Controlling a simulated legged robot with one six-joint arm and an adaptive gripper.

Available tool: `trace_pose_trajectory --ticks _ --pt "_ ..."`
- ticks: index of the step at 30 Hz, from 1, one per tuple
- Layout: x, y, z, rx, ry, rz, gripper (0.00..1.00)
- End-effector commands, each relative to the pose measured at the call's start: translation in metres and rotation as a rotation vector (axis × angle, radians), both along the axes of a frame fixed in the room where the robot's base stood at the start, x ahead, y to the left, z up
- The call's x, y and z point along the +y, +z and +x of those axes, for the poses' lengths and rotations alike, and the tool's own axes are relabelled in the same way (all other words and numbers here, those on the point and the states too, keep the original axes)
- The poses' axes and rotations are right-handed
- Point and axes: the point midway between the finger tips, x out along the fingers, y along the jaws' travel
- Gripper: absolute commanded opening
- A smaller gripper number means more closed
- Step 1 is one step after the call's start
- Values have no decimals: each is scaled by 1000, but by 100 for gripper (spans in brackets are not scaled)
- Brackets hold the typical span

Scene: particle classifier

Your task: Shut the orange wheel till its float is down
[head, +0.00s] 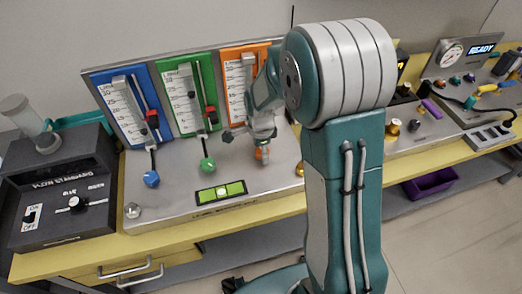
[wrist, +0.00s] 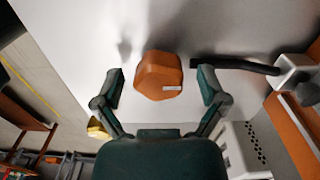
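The orange wheel (wrist: 158,76) is a faceted knob with a pale mark on one side, standing out from the grey panel in the wrist view. My gripper (wrist: 160,80) is open, one finger on each side of the wheel, with a visible gap on both sides. In the head view my gripper (head: 262,141) points down at the orange wheel (head: 262,154), which is largely covered. The orange gauge board (head: 236,91) carries a white scale. Its right part and its float are hidden behind my arm in the head view. I cannot tell the float's height.
A blue board (head: 103,88) and a green board (head: 172,74) stand left of the orange one, with a blue wheel (head: 151,179) and green wheel (head: 207,165) below. A black rod (wrist: 235,66) runs right of the orange wheel. A level (head: 220,192) lies in front.

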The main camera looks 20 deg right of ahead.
Motion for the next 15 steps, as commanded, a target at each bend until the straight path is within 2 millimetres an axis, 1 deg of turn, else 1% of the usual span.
trace_pose_trajectory --ticks 8,11,15 --pt "-1 3 0 -2 0 -1 93" --pt "0 13 1 -6 0 -1 93" --pt "0 40 2 -8 0 -1 93"
